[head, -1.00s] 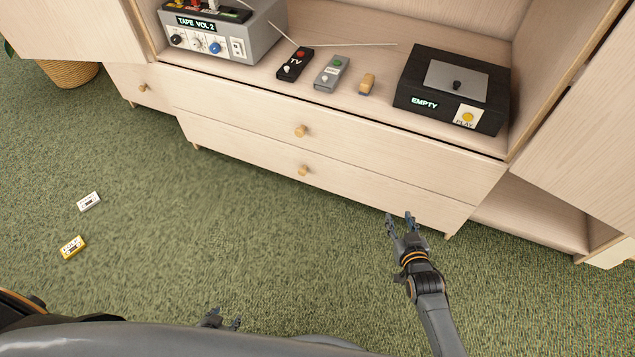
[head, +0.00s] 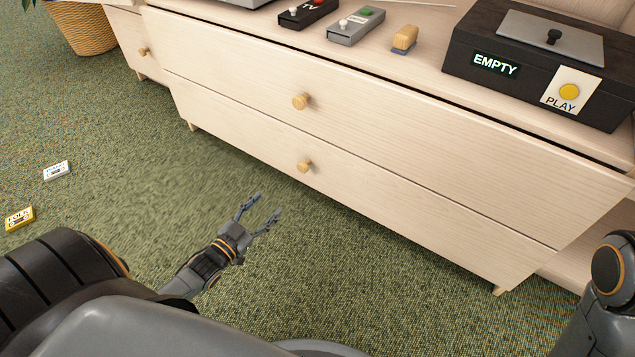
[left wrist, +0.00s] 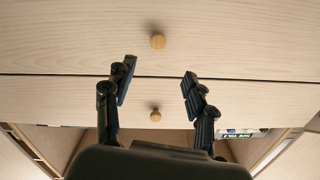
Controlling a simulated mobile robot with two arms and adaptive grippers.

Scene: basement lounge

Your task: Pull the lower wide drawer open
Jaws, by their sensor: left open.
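The lower wide drawer (head: 400,215) is a pale wood front, shut, under the upper wide drawer (head: 400,135). Its round wooden knob (head: 305,165) sits near the middle of the front in the head view. My left gripper (head: 262,207) is open and empty, in front of and lower left of that knob, apart from it. My right gripper is out of view; only part of the right arm shows at the right edge.
Cassettes (head: 57,170) lie on the green carpet at left. The carpet before the drawers is clear.

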